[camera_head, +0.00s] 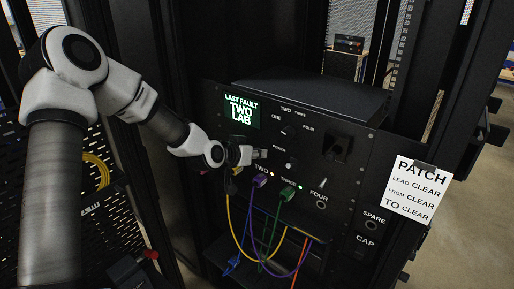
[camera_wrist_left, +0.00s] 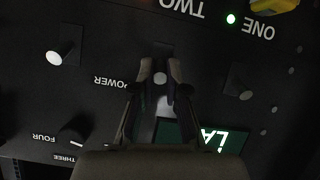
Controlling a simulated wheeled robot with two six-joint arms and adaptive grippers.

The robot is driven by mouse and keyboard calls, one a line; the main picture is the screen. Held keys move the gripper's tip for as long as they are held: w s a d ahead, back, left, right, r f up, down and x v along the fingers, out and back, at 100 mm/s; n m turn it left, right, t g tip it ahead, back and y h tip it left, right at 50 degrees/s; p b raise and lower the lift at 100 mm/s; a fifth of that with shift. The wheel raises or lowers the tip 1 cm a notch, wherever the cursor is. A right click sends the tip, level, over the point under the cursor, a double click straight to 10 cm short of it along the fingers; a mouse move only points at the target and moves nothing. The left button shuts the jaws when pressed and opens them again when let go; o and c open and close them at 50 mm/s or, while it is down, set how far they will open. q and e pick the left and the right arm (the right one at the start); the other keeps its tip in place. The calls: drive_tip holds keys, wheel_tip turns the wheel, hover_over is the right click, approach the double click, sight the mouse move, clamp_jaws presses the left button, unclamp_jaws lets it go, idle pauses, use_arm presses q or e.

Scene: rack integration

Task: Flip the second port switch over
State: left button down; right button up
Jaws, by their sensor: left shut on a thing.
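A black rack panel (camera_head: 255,205) carries a row of small toggle switches above its ports. In the left wrist view, upside down, my left gripper (camera_wrist_left: 174,80) has its fingers closed around the second port switch (camera_wrist_left: 160,78), in line with the TWO label. The first port switch (camera_wrist_left: 240,88) stands to its right and another switch (camera_wrist_left: 60,52) to its left. In the head view my left gripper (camera_head: 262,153) reaches the panel from the left and hides the second switch. Which way that switch is thrown I cannot tell. My right gripper is not in view.
Purple (camera_head: 260,181) and green (camera_head: 288,193) plugs sit in ports, with cables hanging below. A lit display (camera_head: 240,112) reads LAST FAULT TWO LAB. A selector knob (camera_wrist_left: 75,130) is near the gripper. A PATCH note (camera_head: 412,188) hangs at right. A green light (camera_wrist_left: 231,18) glows beside ONE.

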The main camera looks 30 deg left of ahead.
use_arm(q)
drive_tip(key=shift+r, duration=0.15)
drive_tip(key=c, duration=1.2)
unclamp_jaws()
drive_tip(key=shift+w, duration=0.1)
drive_tip(key=v, duration=0.7)
drive_tip(key=shift+s, duration=0.3)
